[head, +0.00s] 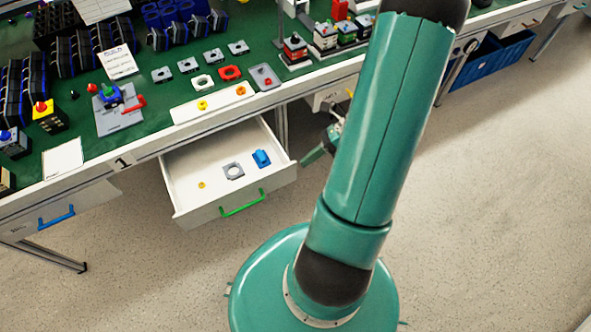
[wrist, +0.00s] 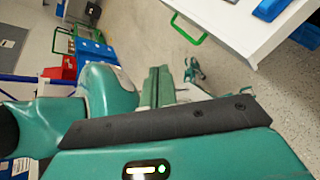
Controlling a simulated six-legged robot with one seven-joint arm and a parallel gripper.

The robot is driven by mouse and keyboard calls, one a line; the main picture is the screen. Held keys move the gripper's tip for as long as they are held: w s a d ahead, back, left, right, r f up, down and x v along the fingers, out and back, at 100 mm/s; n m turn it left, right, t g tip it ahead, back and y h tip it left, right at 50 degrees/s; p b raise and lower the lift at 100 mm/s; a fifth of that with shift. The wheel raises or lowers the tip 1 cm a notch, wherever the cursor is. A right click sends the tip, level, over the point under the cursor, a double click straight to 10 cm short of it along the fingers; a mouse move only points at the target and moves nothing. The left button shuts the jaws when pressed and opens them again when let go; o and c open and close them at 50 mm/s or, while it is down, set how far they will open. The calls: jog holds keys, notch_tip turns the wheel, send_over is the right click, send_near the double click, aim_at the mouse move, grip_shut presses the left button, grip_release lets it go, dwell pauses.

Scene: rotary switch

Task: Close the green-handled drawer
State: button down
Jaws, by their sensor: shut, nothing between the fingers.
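The white drawer (head: 222,159) with a green handle (head: 242,203) stands pulled out below the green-topped workbench in the head view. It holds a blue part (head: 261,158), a grey square plate (head: 233,171) and a small yellow piece (head: 201,185). In the wrist view the drawer (wrist: 235,25) and its green handle (wrist: 188,28) show at the upper right. My gripper (head: 309,159) is just right of the drawer in the head view, partly hidden by my arm. In the wrist view my gripper (wrist: 159,72) is shut and empty, apart from the handle.
A drawer with a blue handle (head: 56,217) sits to the left under the bench (head: 140,143). Switch parts and dark bins cover the benchtop. A blue crate (head: 492,60) stands at the upper right. The floor (head: 480,190) in front is clear.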

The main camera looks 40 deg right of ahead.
jog(key=s+d+f+m+t+y, duration=0.1)
jog(key=s+d+f+m+t, duration=0.2)
jog(key=f+m+t, duration=0.4)
jog(key=m+t+h, duration=0.3)
jog(key=m+t, duration=0.2)
jog(key=m, duration=0.6)
send_near(284, 169)
jog(key=a, duration=0.4)
jog(key=w, duration=0.4)
jog(key=shift+d, duration=0.25)
jog(key=shift+w+d, duration=0.15)
jog(key=shift+w, duration=0.35)
jog(key=shift+w, duration=0.1)
jog(key=w+d, duration=0.2)
jog(key=w, duration=0.7)
jog(key=w+d, duration=0.3)
jog(key=w, duration=0.6)
jog(key=shift+w, duration=0.35)
